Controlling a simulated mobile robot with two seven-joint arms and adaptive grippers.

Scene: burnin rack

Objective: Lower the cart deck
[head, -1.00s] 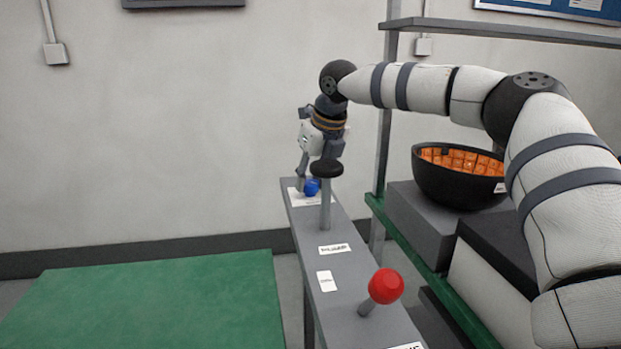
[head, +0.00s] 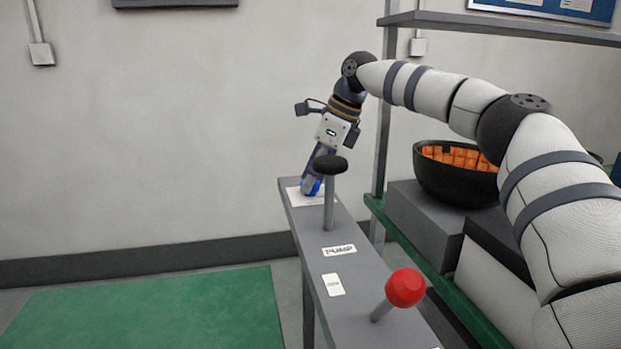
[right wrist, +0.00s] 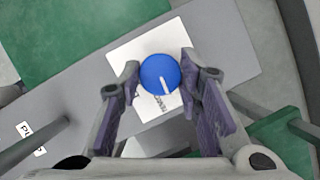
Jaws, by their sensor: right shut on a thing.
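A blue knob (head: 311,186) with a white mark sits on a white label plate at the far end of a narrow grey panel (head: 318,236). It also shows in the right wrist view (right wrist: 160,75). My right gripper (head: 312,188) is tilted down over it and shut on it, with one finger on each side (right wrist: 163,78). The fingers partly hide the knob in the head view. A flat green surface (head: 150,310), perhaps the cart deck, lies low at the left. My left gripper is out of view.
A black-topped lever (head: 330,165) stands on the panel just in front of my right gripper. A red-ball lever (head: 405,287) stands nearer. A black bowl (head: 450,185) of orange pieces is on the shelving at right.

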